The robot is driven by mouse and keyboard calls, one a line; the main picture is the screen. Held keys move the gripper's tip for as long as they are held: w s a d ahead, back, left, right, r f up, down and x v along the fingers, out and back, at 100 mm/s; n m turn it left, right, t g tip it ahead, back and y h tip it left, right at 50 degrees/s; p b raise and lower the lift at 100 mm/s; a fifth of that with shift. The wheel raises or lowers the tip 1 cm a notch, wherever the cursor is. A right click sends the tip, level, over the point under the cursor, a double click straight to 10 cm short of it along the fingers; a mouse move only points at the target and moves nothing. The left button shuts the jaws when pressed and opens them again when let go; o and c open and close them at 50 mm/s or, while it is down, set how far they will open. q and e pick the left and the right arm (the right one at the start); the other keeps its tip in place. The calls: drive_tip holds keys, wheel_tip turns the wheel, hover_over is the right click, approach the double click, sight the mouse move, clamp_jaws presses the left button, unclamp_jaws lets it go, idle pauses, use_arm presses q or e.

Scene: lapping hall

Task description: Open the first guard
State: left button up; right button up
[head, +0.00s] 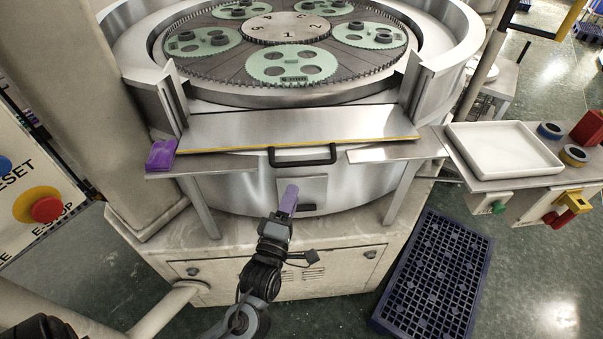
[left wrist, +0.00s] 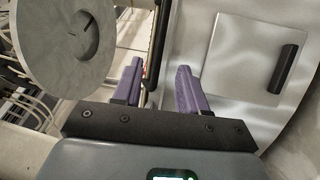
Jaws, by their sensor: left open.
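The guard at the front of the round lapping machine is a bare metal panel (head: 290,124) with a yellow front edge. It spans the gap between two wall posts. A black bar handle (head: 303,157) sits just under that edge. My left gripper (head: 289,196), with purple fingers, is below the handle and apart from it, in front of a small square plate. In the left wrist view its fingers (left wrist: 158,88) are spread with nothing between them. The plate (left wrist: 248,58) with its black grip (left wrist: 283,69) is to their right. My right gripper is not in view.
Behind the panel is a toothed turntable with green carriers (head: 292,66). A purple block (head: 161,154) sits on the left ledge. A white tray (head: 502,150) stands on the right shelf, and a dark blue grate (head: 433,275) lies on the floor. An E-stop button (head: 46,209) is at left.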

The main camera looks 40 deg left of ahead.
use_arm(q)
drive_tip(key=x, duration=0.9)
clamp_jaws()
drive_tip(key=shift+r, duration=0.1)
